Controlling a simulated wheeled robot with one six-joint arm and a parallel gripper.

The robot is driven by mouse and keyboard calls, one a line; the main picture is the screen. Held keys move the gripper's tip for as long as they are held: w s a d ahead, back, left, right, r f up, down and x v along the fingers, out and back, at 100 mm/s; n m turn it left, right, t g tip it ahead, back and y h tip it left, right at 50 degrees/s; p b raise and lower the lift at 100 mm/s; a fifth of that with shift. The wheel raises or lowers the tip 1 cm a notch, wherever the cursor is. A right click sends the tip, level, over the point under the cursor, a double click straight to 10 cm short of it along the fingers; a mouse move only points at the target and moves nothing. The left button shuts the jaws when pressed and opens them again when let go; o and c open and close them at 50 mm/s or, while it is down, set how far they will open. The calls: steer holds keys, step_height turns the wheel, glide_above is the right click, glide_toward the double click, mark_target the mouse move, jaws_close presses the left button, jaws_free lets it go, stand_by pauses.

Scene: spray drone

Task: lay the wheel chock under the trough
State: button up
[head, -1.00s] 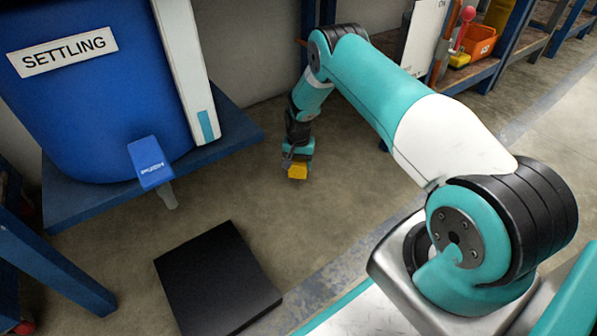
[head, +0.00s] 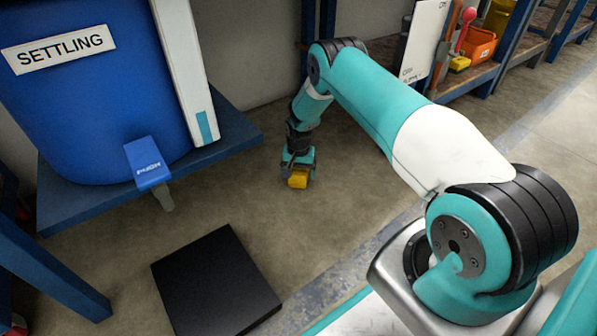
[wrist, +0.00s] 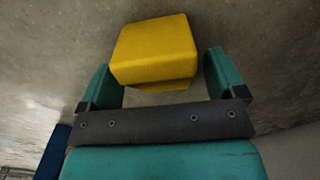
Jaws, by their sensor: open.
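The wheel chock looks like a small yellow block (head: 298,179) on the concrete floor, below my gripper (head: 298,168) in the head view. In the wrist view the yellow block (wrist: 154,48) lies between and just beyond the two teal fingers of my gripper (wrist: 158,62). The block's underside is hidden. I cannot say for sure which thing is the trough; a blue tank (head: 90,120) labelled SETTLING, with a blue PUSH tap (head: 147,163), stands on a blue stand (head: 215,143) at the left.
A flat black slab (head: 215,285) lies on the floor, front left of my gripper. Blue shelving with an orange bin (head: 480,46) stands at the back right. A blue frame leg (head: 45,262) is at the left edge. Bare floor surrounds the block.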

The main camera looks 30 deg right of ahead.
mark_target(299, 170)
step_height(299, 170, up, 12)
steer(key=p, duration=0.8)
